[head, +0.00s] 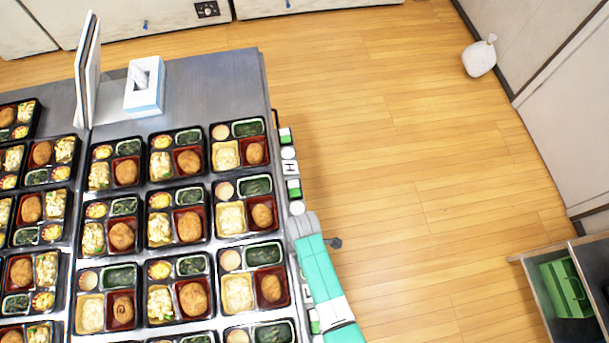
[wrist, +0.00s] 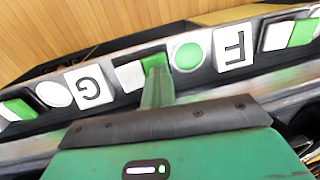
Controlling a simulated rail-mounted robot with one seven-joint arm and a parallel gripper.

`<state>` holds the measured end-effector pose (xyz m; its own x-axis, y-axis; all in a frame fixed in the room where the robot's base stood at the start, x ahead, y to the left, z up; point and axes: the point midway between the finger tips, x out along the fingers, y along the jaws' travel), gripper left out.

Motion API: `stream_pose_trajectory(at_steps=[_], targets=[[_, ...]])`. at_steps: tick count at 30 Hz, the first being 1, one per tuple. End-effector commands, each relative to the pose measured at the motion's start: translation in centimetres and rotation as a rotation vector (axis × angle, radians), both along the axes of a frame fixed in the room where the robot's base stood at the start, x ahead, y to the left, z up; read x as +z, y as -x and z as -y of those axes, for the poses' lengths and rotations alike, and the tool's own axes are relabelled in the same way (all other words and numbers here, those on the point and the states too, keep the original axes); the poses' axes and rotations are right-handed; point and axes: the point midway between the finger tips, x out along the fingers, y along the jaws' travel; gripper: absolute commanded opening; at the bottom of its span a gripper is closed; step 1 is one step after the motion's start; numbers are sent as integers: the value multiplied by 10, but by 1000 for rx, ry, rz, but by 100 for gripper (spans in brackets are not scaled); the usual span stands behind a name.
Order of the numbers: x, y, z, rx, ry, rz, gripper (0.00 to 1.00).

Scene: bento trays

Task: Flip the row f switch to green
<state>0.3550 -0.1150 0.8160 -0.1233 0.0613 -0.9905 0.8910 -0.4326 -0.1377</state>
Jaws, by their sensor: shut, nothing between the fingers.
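The row f label (wrist: 234,47) is a white tile with an upside-down F in the wrist view. Left of it is a lit green round lamp (wrist: 187,57). Further left is the row f switch (wrist: 130,76), with a white half showing. Its green half is partly covered by my fingers. My gripper (wrist: 156,84) is shut and empty, its narrow green fingers at this switch. I cannot tell whether they touch it. In the head view my teal arm covers this stretch of the panel.
The row G label (wrist: 90,88) has a white lamp (wrist: 53,94) and another switch (wrist: 18,109) beside it. A further switch (wrist: 279,37) lies right of F. Bento trays (head: 210,207) fill the table left of the panel.

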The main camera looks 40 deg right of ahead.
Motion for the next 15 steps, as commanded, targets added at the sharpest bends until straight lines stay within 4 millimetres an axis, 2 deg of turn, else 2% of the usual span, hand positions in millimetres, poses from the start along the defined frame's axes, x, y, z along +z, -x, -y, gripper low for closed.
stream_pose_trajectory(at_steps=[7,15], targets=[[4,-14,8,-1,6,13,0],[4,-13,7,-1,4,7,0]])
